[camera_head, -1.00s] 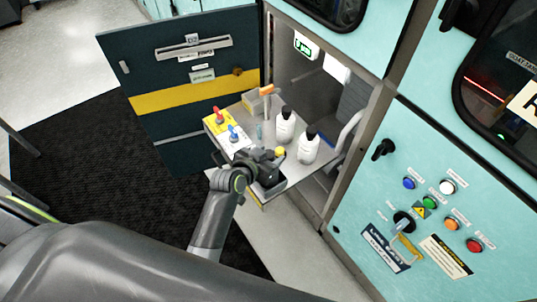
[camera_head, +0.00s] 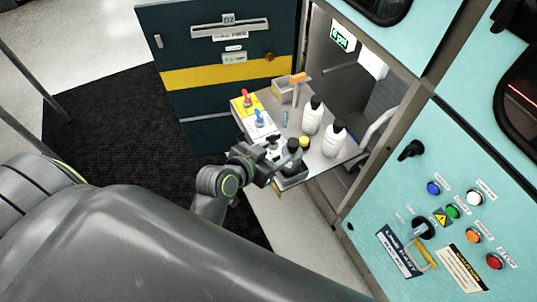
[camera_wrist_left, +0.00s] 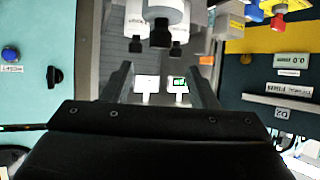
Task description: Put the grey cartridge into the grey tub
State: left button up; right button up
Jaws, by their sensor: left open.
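My right gripper is not in view.
Two white bottles (camera_head: 312,116) (camera_head: 333,141) with black caps stand on the shelf right of the tub. A box with red and blue levers (camera_head: 256,118) is at left. A button panel (camera_head: 450,210) is at right.

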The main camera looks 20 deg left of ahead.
pick_arm(q)
jog(key=shift+v, duration=0.8)
jog(key=s+a+f+n+g+y, duration=0.1)
jog(key=s+f+g, duration=0.15)
jog(key=f, duration=0.65)
jog(key=s+a+f+n+g+y, duration=0.1)
jog(key=s+a+f, duration=0.15)
jog(key=f, duration=0.75)
jog(key=s+a+f+g, duration=0.1)
jog(key=s+f+g, duration=0.15)
jog(key=f, duration=0.65)
jog(key=s+a+f+g, duration=0.1)
jog(key=s+a+f, duration=0.1)
jog(key=s+f, duration=0.3)
jog(key=s+a+f+n+g+y, duration=0.1)
jog(key=s+f, duration=0.5)
jog(key=s, duration=0.6)
jog(key=s+a+f+g+y, duration=0.1)
jog(key=s+a+f+g, duration=0.1)
jog(key=s+a+f, duration=0.3)
jog(key=s+f, duration=0.1)
jog(key=s, duration=0.3)
jog(key=shift+s+n+g, duration=0.3)
jog(key=shift+s+n, duration=0.05)
jog(key=shift+n, duration=0.05)
